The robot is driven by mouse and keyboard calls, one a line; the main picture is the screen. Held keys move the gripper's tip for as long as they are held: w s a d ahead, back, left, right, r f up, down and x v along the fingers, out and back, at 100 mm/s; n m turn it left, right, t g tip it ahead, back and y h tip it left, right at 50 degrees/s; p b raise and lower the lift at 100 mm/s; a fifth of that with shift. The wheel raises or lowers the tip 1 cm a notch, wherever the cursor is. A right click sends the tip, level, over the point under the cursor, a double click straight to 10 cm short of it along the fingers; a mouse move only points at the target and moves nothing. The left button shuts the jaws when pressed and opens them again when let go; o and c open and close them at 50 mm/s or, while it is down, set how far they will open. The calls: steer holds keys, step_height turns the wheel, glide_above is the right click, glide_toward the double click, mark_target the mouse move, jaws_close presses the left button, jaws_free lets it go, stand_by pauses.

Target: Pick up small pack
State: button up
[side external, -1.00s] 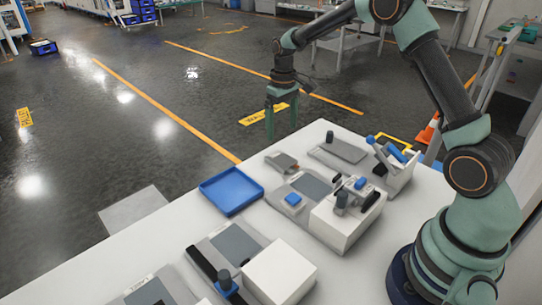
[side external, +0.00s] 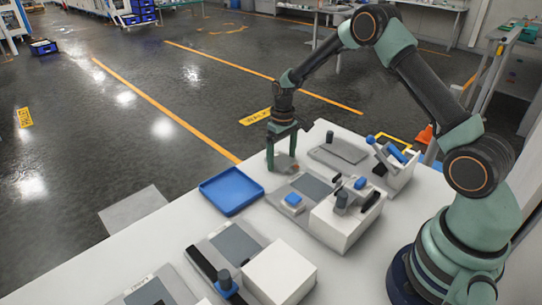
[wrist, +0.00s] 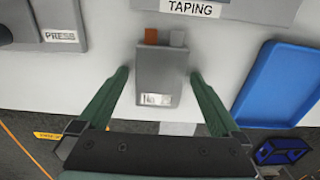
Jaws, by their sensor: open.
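The small pack is a flat grey block with an orange tab and a grey tab at one end and a pale label at the other. In the wrist view the pack (wrist: 160,72) lies on the white table between my fingers, with a gap on each side. My gripper (wrist: 159,75) is open, one finger left and one right of the pack. In the side external view my gripper (side external: 282,163) is down at the table's far edge, straddling the pack (side external: 284,160), which the fingers partly hide.
An empty blue tray (side external: 231,192) lies beside the pack; it also shows in the wrist view (wrist: 279,80). A station labelled TAPING (wrist: 193,8) and one labelled PRESS (wrist: 55,25) flank the pack. White boxes stand nearer on the table.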

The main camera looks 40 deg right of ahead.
steer(key=c, duration=1.4)
steer(key=shift+r, duration=0.1)
steer(key=shift+c, duration=0.2)
